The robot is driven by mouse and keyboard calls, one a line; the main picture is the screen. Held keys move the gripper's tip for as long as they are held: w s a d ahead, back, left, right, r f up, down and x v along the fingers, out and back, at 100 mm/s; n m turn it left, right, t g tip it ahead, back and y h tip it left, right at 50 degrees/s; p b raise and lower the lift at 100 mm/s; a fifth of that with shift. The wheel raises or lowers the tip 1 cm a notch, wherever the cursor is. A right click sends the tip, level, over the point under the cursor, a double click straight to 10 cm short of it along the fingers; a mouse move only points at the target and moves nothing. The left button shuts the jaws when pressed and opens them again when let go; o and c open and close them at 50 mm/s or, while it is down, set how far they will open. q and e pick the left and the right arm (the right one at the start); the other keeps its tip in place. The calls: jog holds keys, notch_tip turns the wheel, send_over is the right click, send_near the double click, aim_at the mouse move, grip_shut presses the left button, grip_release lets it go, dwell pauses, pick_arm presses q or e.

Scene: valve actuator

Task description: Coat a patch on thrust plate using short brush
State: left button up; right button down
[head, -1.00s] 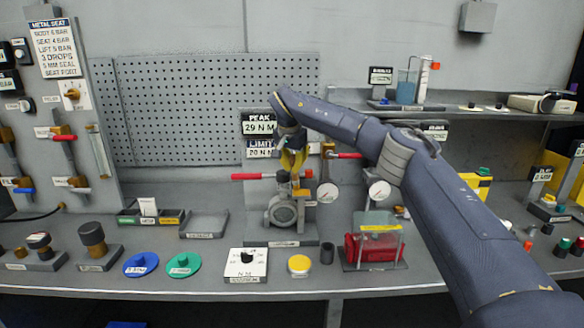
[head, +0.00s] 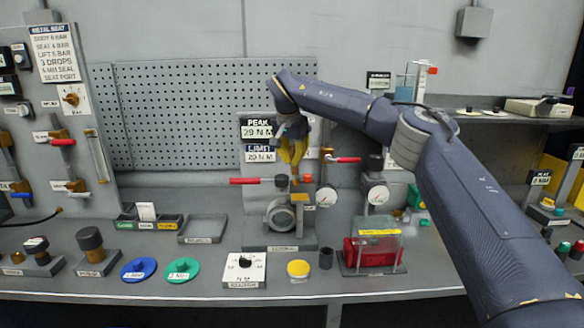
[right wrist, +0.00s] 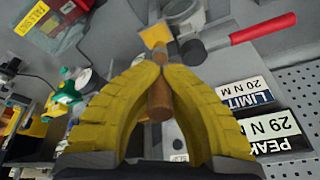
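My right gripper (head: 293,160) points down over the valve actuator (head: 282,214) on the bench. Its yellow fingers are shut on a brown cylindrical handle, seen in the right wrist view (right wrist: 159,102), which I take as the short brush. An amber square block (right wrist: 155,36) lies in line beyond the fingertips. It also shows in the head view (head: 299,198). I cannot tell whether it is the brush's end or part of the actuator, nor whether anything touches. The thrust plate is not clearly distinguishable. My left gripper is out of view.
A red lever (head: 248,181) sticks out left of the actuator's top, close to the gripper. Gauges (head: 327,196) stand at right.

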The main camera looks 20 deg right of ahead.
jog(key=shift+r, duration=1.25)
jog(key=shift+f, duration=0.15)
